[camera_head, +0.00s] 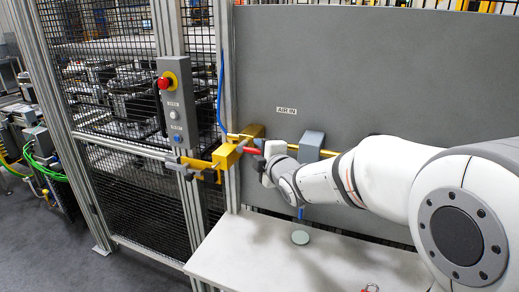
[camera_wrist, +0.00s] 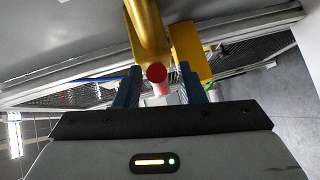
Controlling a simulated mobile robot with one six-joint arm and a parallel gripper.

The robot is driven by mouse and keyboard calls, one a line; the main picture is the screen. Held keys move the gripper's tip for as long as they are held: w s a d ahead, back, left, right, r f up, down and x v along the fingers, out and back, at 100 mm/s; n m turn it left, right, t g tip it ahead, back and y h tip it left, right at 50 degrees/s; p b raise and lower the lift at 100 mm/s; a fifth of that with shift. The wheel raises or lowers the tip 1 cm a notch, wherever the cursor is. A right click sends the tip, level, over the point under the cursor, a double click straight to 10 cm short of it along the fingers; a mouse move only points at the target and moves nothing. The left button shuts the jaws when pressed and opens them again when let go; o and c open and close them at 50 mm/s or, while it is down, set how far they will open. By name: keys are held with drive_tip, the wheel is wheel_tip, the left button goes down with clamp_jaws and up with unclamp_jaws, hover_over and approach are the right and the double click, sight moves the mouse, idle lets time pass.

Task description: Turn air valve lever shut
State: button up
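The red lever (camera_head: 251,150) of the air valve sits at the yellow pipework below the "AIR IN" label, pointing out toward my arm. In the wrist view the lever's round red end (camera_wrist: 157,73) shows between my two blue fingers, with a gap on each side. My gripper (camera_wrist: 159,76) is open around the lever end and does not appear to press on it. In the head view my gripper (camera_head: 259,163) is at the lever and partly hidden by my wrist. The valve body behind the lever is hard to make out.
A yellow pipe (camera_head: 345,153) runs along the grey panel (camera_head: 370,70) past a grey box (camera_head: 311,145). Yellow blocks (camera_head: 226,157) stand left of the lever. A control box (camera_head: 176,105) with a red button hangs on the fence post. A white table (camera_head: 250,255) lies below.

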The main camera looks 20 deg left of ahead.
drive_tip(key=shift+w+a, duration=0.1)
drive_tip(key=shift+c, duration=0.3)
clamp_jaws()
idle(0.4)
